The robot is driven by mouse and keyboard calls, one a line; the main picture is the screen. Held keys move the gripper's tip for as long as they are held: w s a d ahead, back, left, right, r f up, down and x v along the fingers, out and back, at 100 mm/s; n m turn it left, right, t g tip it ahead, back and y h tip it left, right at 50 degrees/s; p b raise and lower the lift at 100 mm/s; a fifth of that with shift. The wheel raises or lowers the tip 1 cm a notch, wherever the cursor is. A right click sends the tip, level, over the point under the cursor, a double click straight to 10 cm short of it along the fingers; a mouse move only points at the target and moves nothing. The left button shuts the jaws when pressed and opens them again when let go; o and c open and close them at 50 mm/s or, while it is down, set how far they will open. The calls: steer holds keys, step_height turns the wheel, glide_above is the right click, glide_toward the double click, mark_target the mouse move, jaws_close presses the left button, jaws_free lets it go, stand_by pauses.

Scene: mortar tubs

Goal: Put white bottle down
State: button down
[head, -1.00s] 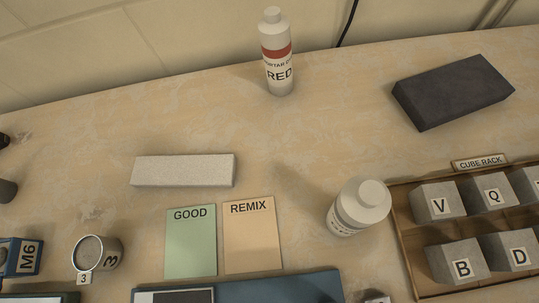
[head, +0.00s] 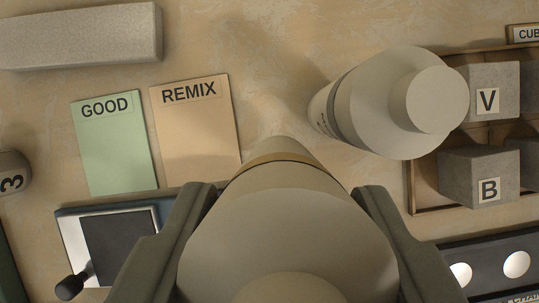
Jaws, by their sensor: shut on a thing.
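My gripper (head: 285,212) is shut on a white bottle (head: 285,235) with an ochre band, seen from above between the two dark fingers. Its base is hidden, so I cannot tell whether it touches the surface below. A second white bottle (head: 395,105) with a grey band stands on the worktop to the right of the held bottle, apart from it. A green GOOD card (head: 115,150) and a tan REMIX card (head: 197,135) lie flat to the left of the held bottle.
The cube rack (head: 425,200) with grey cubes V (head: 488,95) and B (head: 478,177) is at the right. A pale block (head: 80,35) lies at the upper left. A framed dark plate (head: 115,245) is at the lower left.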

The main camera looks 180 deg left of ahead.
steer(key=shift+f, duration=2.8)
steer(key=c, duration=0.7)
jaws_free()
steer(key=shift+f, duration=0.1)
steer(key=shift+c, duration=0.2)
steer(key=v, duration=1.2)
steer(key=shift+s, duration=0.1)
